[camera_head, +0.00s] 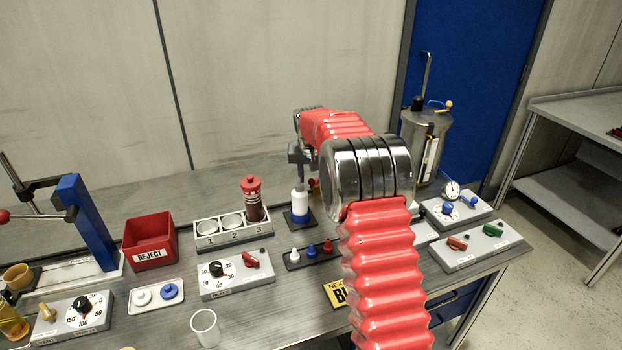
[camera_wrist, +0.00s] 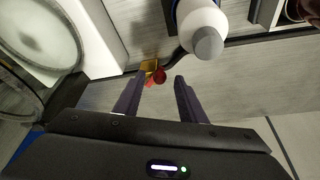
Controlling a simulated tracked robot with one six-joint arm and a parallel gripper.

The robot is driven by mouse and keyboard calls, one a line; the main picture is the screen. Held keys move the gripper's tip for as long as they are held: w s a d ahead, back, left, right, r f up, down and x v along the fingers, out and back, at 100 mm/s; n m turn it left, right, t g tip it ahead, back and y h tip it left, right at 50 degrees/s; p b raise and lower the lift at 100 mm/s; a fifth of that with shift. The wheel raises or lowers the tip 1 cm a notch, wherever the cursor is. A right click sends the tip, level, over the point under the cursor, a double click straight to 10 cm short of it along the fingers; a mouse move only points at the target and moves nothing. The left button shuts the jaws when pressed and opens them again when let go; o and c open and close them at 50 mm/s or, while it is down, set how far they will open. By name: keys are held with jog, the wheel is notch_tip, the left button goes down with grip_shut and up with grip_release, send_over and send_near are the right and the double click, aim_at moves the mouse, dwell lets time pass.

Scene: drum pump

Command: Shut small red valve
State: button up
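The small red valve (camera_wrist: 159,76) has a red handle beside a yellow brass-coloured body (camera_wrist: 149,66) in the wrist view. In the head view a small red part, apparently the same valve (camera_head: 313,184), shows just right of the white bottle, partly hidden by my arm. My gripper (camera_wrist: 158,92) is open and empty. Its two dark fingers point towards the valve, which appears between and just beyond the fingertips; I cannot tell whether they touch it. In the head view my gripper (camera_head: 299,155) shows above the bottle, partly hidden.
A white bottle with a grey cap (camera_wrist: 207,40) stands close to the right fingertip in the wrist view; it also shows in the head view (camera_head: 299,203). A large round clear vessel (camera_wrist: 38,35) lies left. The red reject bin (camera_head: 150,240) and numbered rack (camera_head: 234,239) stand left.

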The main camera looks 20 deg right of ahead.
jog(key=shift+w+d+f, duration=0.1)
jog(key=shift+w+f, duration=0.1)
jog(key=shift+f, duration=0.3)
jog(key=shift+c, duration=0.6)
grip_shut()
